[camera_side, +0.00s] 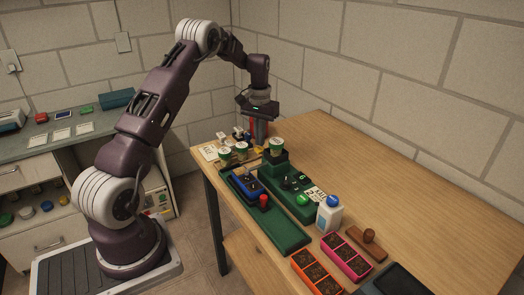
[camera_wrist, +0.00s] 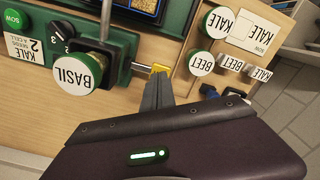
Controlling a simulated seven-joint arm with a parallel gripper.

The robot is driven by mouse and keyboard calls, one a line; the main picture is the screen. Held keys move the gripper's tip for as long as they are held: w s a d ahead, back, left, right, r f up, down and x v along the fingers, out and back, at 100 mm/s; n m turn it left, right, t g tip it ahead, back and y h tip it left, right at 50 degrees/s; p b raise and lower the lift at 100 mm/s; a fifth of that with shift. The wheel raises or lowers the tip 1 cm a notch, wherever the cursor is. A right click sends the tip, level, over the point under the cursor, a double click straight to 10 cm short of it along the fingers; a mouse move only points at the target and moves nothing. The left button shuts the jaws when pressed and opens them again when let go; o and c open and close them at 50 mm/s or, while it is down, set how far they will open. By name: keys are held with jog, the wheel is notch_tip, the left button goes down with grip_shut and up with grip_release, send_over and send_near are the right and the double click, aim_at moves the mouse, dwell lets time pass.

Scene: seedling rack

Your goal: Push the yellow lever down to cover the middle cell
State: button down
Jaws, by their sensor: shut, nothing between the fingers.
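The yellow lever tip (camera_wrist: 160,68) sits at the end of a thin metal rod beside the green rack (camera_wrist: 120,40) in the wrist view. My gripper (camera_wrist: 158,88) is shut and empty, its fingertips right at the yellow tip; I cannot tell whether they touch it. In the side view my gripper (camera_side: 259,146) is low over the far end of the rack (camera_side: 284,232). The blue-framed cell tray (camera_side: 246,185) lies on the rack; only its edge shows in the wrist view (camera_wrist: 136,10). The middle cell is too small to make out.
KALE and BEET stamps (camera_wrist: 201,63) stand to the right. A red knob (camera_side: 264,201), a white bottle (camera_side: 329,214) and orange and pink trays (camera_side: 346,258) lie nearer. The table's right side is clear.

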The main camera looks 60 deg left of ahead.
aim_at(260, 149)
jog(key=shift+f, duration=1.55)
jog(key=shift+r, duration=3.85)
